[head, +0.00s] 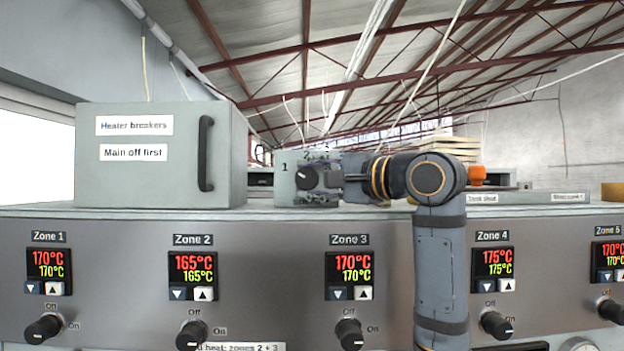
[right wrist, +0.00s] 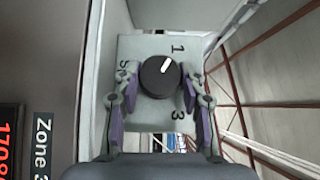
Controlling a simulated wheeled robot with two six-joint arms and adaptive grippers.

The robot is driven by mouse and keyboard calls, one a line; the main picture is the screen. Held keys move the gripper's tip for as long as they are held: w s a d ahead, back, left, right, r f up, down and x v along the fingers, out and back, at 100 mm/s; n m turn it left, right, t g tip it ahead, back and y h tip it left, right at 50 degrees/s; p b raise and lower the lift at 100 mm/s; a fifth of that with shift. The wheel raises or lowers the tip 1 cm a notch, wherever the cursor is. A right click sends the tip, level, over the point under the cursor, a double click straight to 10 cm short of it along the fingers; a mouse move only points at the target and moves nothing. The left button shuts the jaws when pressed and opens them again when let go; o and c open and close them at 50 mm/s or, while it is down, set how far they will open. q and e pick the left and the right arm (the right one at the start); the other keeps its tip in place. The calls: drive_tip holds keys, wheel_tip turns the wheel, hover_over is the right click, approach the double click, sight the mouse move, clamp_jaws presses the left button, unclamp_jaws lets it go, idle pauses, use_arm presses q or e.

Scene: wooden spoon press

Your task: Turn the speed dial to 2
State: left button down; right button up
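The speed dial (head: 305,178) is a round black knob on the face of a small grey box (head: 284,187). In the right wrist view the dial (right wrist: 158,80) has a white mark that points toward the printed 1. A 3 is printed on the other side; the 2 is hidden there by a finger, but shows above the dial in the head view. My right gripper (right wrist: 158,88) has its two purple-padded fingers on opposite sides of the dial, seemingly touching it. In the head view the right gripper (head: 325,179) reaches the dial from the right. My left gripper is out of view.
A large grey heater breakers box (head: 160,180) with a black handle stands left of the small box. Below is a metal panel (head: 270,265) with zone displays and black knobs. An orange object (head: 477,176) sits farther right.

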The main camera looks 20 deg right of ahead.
drive_tip(key=c, duration=0.4)
drive_tip(key=shift+f, duration=0.15)
drive_tip(key=m+t+b, duration=0.3)
drive_tip(key=m+b, duration=0.1)
drive_tip(key=b, duration=0.2)
drive_tip(key=f+m+t+b, duration=0.1)
drive_tip(key=m+t+b, duration=0.2)
drive_tip(key=b, duration=0.3)
drive_tip(key=shift+w+a+f+m, duration=0.15)
drive_tip(key=shift+a+f+m, duration=0.05)
drive_tip(key=shift+m, duration=0.2)
drive_tip(key=m+t+h+b, duration=0.1)
drive_tip(key=m+h, duration=0.1)
drive_tip(key=m, duration=0.1)
drive_tip(key=shift+t, duration=0.4)
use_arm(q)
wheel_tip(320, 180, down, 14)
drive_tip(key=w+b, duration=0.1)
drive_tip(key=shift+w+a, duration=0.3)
use_arm(e)
drive_tip(key=shift+r+m+t+h, duration=0.1)
drive_tip(key=shift+m+t+h, duration=0.4)
drive_tip(key=shift+m+h, duration=0.5)
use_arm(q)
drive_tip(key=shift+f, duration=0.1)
use_arm(e)
drive_tip(key=shift+m, duration=0.5)
drive_tip(key=o, duration=1.1)
drive_tip(key=shift+r+t, duration=0.15)
drive_tip(key=shift+t, duration=0.15)
